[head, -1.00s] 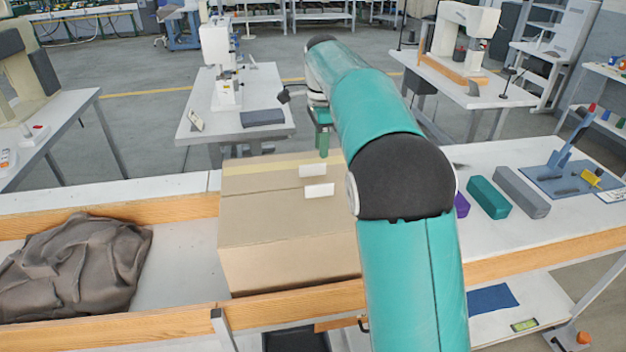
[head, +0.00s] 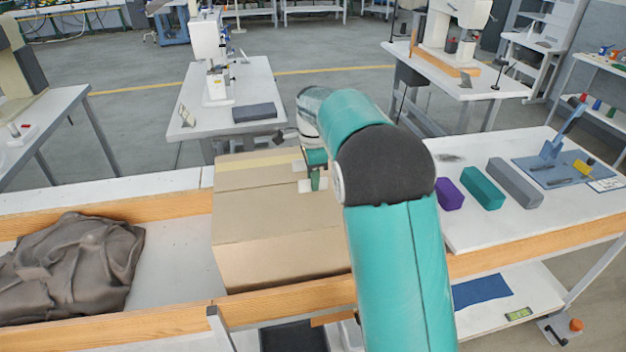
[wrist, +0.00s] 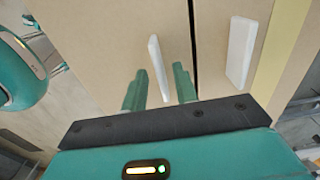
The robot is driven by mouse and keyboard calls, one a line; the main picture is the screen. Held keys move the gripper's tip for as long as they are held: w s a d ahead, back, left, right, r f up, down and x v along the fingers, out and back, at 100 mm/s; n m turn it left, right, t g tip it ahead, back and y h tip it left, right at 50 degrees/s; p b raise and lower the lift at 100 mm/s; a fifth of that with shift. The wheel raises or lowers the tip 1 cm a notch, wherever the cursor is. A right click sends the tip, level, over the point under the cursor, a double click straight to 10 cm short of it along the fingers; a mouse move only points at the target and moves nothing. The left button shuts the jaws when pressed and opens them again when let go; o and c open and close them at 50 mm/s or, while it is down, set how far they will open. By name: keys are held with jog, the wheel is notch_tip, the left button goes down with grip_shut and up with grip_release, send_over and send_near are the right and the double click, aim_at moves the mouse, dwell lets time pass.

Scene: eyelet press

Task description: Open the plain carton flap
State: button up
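The closed cardboard carton (head: 285,240) stands on the bench. Its top has two flaps meeting at a seam, one with a yellow strip (head: 250,162) along its far edge, the nearer one plain. Each flap carries a white tab. The plain flap's tab (wrist: 157,62) stands between my fingers in the wrist view; part of it shows in the head view (head: 304,187). The other tab (wrist: 241,50) is right of the seam, beside the yellow strip. My gripper (wrist: 158,85) is open, its green fingers apart on either side of the plain flap's tab. I cannot tell whether they touch it.
A crumpled grey-brown cloth (head: 75,265) lies left of the carton. Purple (head: 449,194), teal (head: 482,188) and grey (head: 515,182) blocks lie to the right, near a blue tool board (head: 545,172). A wooden rail (head: 270,308) runs along the bench's front.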

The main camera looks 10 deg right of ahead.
jog(key=shift+w+f, duration=0.1)
jog(key=shift+f, duration=0.6)
grip_shut()
jog(key=shift+r, duration=0.15)
